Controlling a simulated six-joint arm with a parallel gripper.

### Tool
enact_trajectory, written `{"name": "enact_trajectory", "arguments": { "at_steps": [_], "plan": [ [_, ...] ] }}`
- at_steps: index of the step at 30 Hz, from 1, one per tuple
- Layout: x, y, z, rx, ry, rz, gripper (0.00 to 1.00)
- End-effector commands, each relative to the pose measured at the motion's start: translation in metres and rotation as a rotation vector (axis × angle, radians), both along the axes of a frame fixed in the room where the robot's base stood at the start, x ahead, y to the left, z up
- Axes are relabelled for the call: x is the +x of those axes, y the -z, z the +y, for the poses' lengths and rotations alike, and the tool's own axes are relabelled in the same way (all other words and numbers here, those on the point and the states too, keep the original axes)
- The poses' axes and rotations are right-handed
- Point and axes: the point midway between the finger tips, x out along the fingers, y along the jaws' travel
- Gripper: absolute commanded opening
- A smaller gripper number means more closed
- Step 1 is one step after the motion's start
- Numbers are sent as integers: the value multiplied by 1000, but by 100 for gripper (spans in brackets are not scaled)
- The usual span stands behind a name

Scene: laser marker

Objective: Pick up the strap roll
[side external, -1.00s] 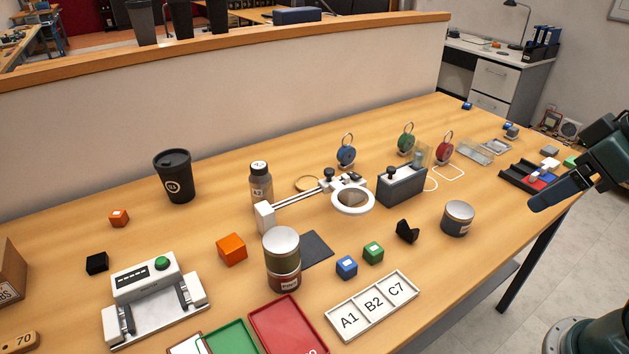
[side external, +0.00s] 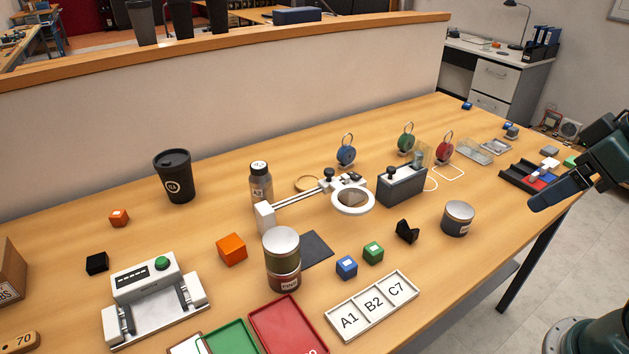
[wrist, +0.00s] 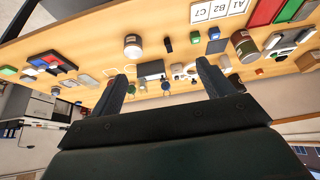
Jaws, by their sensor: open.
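I cannot tell for sure which thing is the strap roll. A flat tan ring (side external: 307,183) lies mid-table behind a white magnifier stand (side external: 352,200), which partly hides it; it looks most like a roll. I cannot make it out in the wrist view. My gripper (side external: 546,196) is at the right edge of the side view, above the table's right end and far from the ring. In the wrist view my gripper (wrist: 162,88) has its two fingers well apart, with nothing held between them.
A dark grey box (side external: 402,186) and a grey-lidded can (side external: 458,218) stand between my gripper and the ring. A brown bottle (side external: 261,184) stands beside the ring. A black tray (side external: 517,178) with coloured blocks sits near my gripper. A low partition (side external: 230,110) runs behind the table.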

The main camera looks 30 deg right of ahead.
Motion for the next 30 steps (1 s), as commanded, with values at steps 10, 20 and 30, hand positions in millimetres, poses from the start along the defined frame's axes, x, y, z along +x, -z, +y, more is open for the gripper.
{"name": "enact_trajectory", "arguments": {
  "at_steps": [10,20,30],
  "plan": [
    [0,0,0,0,0,0,80],
    [0,0,0,0,0,0,75],
    [19,-3,-4,-13,-11,-6,75]
  ]
}}
